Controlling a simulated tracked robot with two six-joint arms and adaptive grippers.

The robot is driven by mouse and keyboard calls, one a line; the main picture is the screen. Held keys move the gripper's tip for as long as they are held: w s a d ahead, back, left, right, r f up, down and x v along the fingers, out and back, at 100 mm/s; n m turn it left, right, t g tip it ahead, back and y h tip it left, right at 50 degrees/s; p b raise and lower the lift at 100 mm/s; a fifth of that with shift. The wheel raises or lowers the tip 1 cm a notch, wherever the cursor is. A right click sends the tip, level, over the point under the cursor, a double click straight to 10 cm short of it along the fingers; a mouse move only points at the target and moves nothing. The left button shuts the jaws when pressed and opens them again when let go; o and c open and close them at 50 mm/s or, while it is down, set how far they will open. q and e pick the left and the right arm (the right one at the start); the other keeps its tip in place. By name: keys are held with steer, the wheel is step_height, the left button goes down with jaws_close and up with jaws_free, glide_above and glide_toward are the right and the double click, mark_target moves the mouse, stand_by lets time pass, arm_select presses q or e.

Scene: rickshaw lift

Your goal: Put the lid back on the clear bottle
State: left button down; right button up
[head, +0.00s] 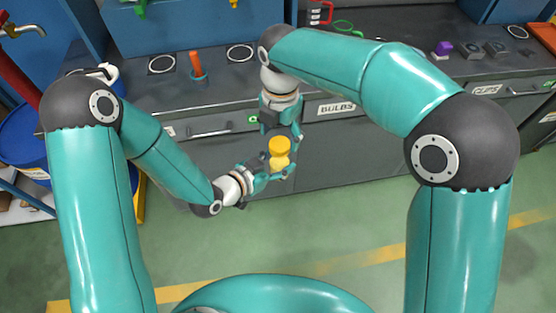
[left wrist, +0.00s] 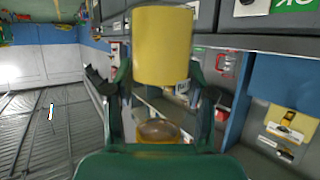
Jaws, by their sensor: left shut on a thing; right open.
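The yellow lid (head: 279,146) is a short cylinder standing upright over the clear bottle (head: 280,162), which looks yellowish low down. My left gripper (head: 280,171) is shut on the bottle and holds it up in front of the bench. The left wrist view shows the lid (left wrist: 163,45) large at the top, with the bottle's amber part (left wrist: 158,133) between the fingers below. The stretch between them looks see-through, so I cannot tell whether the lid touches the bottle. My right gripper (head: 281,133) is open just above the lid, its fingers pointing down.
A dark bench (head: 340,85) with drawers, one labelled BULBS (head: 336,107), stands behind the grippers. A blue barrel (head: 22,140) is at the left. The green floor (head: 360,220) in front is clear.

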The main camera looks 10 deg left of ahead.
mark_target(279, 160)
steer(key=shift+f, duration=1.35)
steer(key=shift+c, duration=0.2)
